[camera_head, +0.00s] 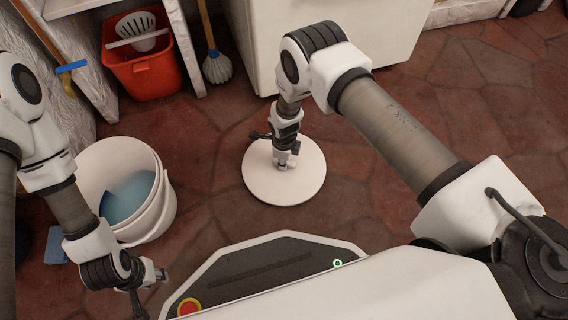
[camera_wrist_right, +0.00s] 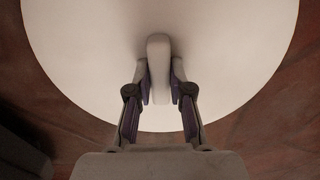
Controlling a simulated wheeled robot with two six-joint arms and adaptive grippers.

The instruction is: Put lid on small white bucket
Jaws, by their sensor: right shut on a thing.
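The round white lid (camera_head: 262,182) is in the middle of the head view, over the red stone floor. My right gripper (camera_head: 286,163) points down at it and is shut on its raised handle (camera_wrist_right: 158,62), which stands between the fingers in the right wrist view. I cannot tell whether the lid rests on the floor or is just above it. The small white bucket (camera_head: 163,205) stands open to the left, with something blue inside. My left gripper (camera_head: 150,283) is below the bucket in the picture, apart from the lid; its fingertips are too small to judge.
An orange-red bin (camera_head: 147,75) with a white object in it stands at the upper left. A mop (camera_head: 217,68) leans beside it. A white cabinet (camera_head: 345,30) is behind the lid. A blue piece (camera_head: 57,246) lies left of the bucket. Floor between bucket and lid is clear.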

